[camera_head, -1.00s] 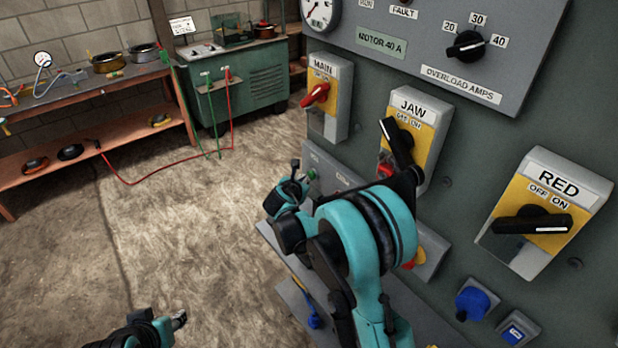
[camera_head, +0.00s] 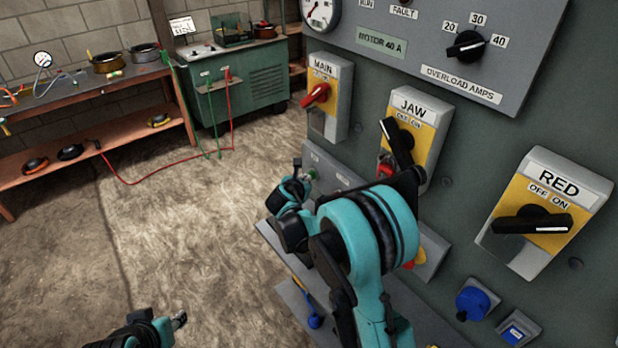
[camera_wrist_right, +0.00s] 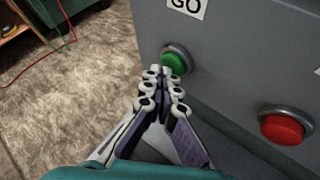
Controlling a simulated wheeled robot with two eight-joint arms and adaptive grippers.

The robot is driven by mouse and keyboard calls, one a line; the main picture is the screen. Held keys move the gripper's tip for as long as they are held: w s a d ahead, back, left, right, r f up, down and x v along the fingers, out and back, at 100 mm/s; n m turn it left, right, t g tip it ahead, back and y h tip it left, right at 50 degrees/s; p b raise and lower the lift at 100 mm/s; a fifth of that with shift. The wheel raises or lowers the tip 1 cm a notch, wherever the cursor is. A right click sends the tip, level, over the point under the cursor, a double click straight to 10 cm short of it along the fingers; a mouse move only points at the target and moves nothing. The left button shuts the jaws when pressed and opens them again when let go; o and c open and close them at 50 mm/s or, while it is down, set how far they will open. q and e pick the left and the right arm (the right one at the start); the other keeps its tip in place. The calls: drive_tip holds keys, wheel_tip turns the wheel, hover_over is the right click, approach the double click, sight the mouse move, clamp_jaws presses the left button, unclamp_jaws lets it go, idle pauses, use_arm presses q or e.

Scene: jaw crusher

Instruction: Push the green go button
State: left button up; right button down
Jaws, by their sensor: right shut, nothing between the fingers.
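The green go button (camera_wrist_right: 174,61) sits in a grey ring on the box under a GO label (camera_wrist_right: 186,6) in the right wrist view. My right gripper (camera_wrist_right: 161,72) is shut and empty. Its fingertips are right at the lower left edge of the green button and overlap it in the picture; I cannot tell whether they touch. In the head view my right gripper (camera_head: 304,180) is beside the button, partly hidden by its own wrist. My left gripper (camera_head: 179,320) is low at the left, far from the panel, its fingers too small to judge.
A red button (camera_wrist_right: 285,127) sits right of the green one on the same box. Above are the MAIN switch (camera_head: 329,98), JAW switch (camera_head: 415,132) and RED switch (camera_head: 545,213). A workbench (camera_head: 100,85) stands at the far left.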

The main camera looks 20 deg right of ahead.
drive_tip(key=shift+d, duration=0.15)
idle(0.4)
drive_tip(key=shift+w+d+r, duration=0.1)
drive_tip(key=shift+w+d, duration=0.05)
drive_tip(key=shift+d, duration=0.15)
drive_tip(key=shift+a, duration=0.1)
idle(0.5)
drive_tip(key=s+a, duration=0.2)
drive_tip(key=a, duration=0.3)
drive_tip(key=shift+s+a+b, duration=0.15)
drive_tip(key=shift+a+b, duration=0.25)
drive_tip(key=shift+b, duration=0.05)
